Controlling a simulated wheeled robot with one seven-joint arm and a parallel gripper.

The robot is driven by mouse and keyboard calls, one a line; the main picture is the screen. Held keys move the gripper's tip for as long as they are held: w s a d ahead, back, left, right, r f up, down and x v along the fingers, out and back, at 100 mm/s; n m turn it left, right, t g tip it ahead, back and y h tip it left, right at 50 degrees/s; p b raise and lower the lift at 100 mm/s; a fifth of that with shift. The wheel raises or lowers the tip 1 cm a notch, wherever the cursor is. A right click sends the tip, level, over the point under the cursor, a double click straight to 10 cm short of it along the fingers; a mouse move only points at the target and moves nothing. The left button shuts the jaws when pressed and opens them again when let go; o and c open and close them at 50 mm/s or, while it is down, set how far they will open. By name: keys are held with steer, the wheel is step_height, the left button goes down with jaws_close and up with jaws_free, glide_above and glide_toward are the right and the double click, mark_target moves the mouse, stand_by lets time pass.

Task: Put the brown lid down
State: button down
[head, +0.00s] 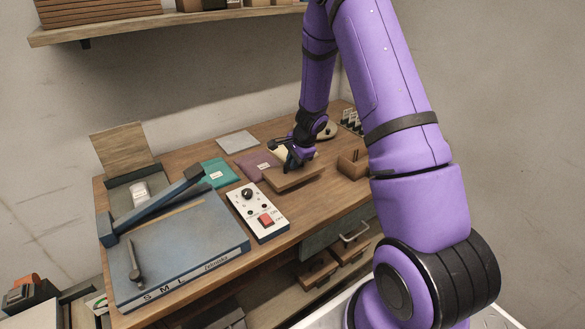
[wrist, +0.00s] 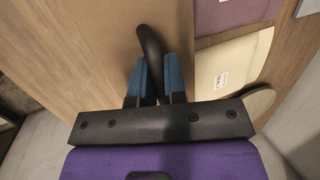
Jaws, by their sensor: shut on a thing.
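The brown lid (head: 297,179) is a flat panel over the front right part of the desk. It fills much of the upper left of the wrist view (wrist: 112,48). My gripper (head: 290,163) is above the lid. In the wrist view its blue fingers (wrist: 155,82) are shut on the lid's black curved handle (wrist: 149,45). The lid looks about level, near the desk top; I cannot tell whether it touches the desk. My gripper hides part of the lid in the head view.
A white control box with a red button (head: 258,212) stands left of the lid, and a blue board with an arm (head: 185,250) further left. Teal (head: 216,173) and purple (head: 247,167) packets lie behind. A small wooden box (head: 352,165) is at right. A cream packet (wrist: 230,65) lies beside the lid.

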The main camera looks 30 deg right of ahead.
steer(key=shift+w+d, duration=0.15)
steer(key=shift+w, duration=0.45)
steer(key=shift+w+f, duration=0.1)
steer(key=shift+f, duration=1.7)
steer(key=shift+f, duration=0.1)
steer(key=c, duration=1.2)
jaws_free()
steer(key=shift+o, duration=0.2)
